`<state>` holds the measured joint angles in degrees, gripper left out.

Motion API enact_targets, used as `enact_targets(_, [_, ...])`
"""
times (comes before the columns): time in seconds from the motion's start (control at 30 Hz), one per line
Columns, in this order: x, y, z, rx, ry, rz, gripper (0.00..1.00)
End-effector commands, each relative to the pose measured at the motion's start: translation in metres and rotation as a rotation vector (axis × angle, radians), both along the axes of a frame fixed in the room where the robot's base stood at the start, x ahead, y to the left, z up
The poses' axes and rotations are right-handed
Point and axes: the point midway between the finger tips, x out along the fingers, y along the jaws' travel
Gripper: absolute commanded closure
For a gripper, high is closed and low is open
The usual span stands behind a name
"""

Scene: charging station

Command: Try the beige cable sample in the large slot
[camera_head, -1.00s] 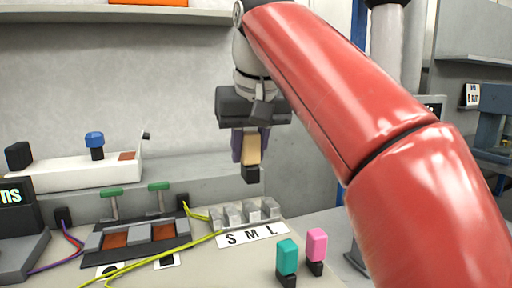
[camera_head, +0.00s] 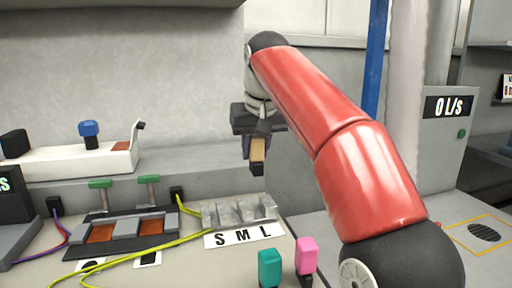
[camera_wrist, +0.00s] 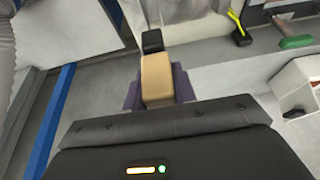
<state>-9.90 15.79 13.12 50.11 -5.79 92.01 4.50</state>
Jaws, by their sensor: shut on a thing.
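My gripper (camera_head: 256,143) is shut on the beige cable sample (camera_head: 258,150), which has a black end (camera_head: 257,169) pointing down. The sample hangs in the air above and behind the slot block, near its right end. The wrist view shows the beige body (camera_wrist: 157,76) between purple fingers, with the black tip (camera_wrist: 152,41) beyond. The grey slot block (camera_head: 238,212) carries a white label (camera_head: 243,236) reading S M L; the L is at the right. The inside of the slots cannot be made out.
A teal sample (camera_head: 270,267) and a pink sample (camera_head: 306,255) stand in front of the label. Yellow cables (camera_head: 120,262) run left across the table. A clamp fixture with green handles (camera_head: 101,184) stands left of the slots. A white box (camera_head: 70,163) is farther back.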

Motion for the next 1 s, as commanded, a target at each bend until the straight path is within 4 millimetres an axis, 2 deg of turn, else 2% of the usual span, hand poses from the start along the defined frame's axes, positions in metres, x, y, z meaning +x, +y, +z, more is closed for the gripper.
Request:
enact_targets(0.27, [0.0,0.0,-0.016,0.0,0.0,0.0,0.95])
enact_targets(0.63, [0.0,0.0,-0.051,0.0,0.0,0.0,0.95])
enact_targets(1.0, [0.0,0.0,-0.058,0.0,0.0,0.0,0.95])
